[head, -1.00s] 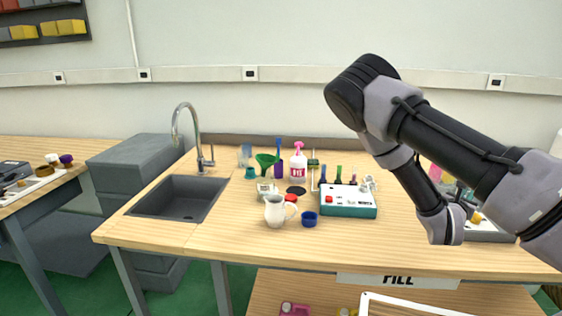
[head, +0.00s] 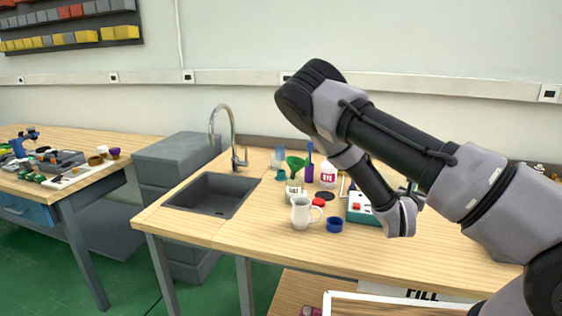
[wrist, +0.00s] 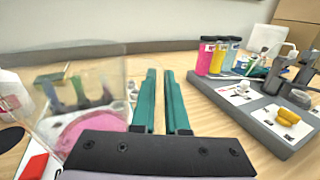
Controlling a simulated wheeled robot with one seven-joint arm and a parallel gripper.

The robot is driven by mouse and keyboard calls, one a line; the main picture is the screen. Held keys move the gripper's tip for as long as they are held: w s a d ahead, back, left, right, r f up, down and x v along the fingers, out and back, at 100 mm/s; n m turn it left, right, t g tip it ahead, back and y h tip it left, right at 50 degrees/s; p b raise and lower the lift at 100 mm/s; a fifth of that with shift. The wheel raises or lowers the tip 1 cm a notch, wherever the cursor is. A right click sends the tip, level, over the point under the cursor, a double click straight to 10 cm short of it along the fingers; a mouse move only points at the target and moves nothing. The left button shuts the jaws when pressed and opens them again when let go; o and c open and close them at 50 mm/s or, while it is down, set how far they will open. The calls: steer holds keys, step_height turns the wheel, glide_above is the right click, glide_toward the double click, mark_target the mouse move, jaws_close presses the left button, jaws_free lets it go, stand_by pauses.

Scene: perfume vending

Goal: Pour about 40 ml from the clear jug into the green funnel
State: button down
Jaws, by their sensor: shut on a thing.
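The green funnel (head: 297,163) stands at the back of the wooden bench, right of the sink, among small containers. What supports it is partly hidden. In the wrist view, the clear jug (wrist: 92,70) is a see-through vessel with pink liquid (wrist: 88,132) low in it, just left of my fingers. My gripper (wrist: 160,85) has two teal fingers close together, shut at the jug's side, apparently on its handle; the grip itself is not clear. In the head view the jug cannot be made out; my arm's end is at the bench's right, away from the funnel.
A white pitcher (head: 303,214), a blue cup (head: 334,225) and a pink-labelled bottle (head: 328,175) stand near the funnel. A teal box (head: 359,208) lies partly behind my arm. The sink (head: 212,195) and tap (head: 234,140) are left. A grey tray (wrist: 262,118) shows in the wrist view.

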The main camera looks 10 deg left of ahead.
steer(key=a+m+g+h, duration=0.1)
steer(key=a, duration=0.3)
steer(key=w+a+m+g+h, duration=0.1)
steer(key=a+h, duration=0.1)
steer(key=a, duration=0.2)
steer(key=w+a+m+g+h, duration=0.1)
steer(key=a+m, duration=0.1)
steer(key=a, duration=0.2)
steer(key=shift+w+r+h, duration=0.15)
steer(key=shift+r+h, duration=0.25)
steer(key=s+a, duration=0.2)
steer(key=a, duration=1.1)
steer(key=shift+r+g, duration=0.3)
steer(key=shift+r, duration=0.05)
steer(key=shift+a+n+y, duration=0.15)
steer(key=shift+n+y, duration=0.15)
steer(key=shift+a+r, duration=0.1)
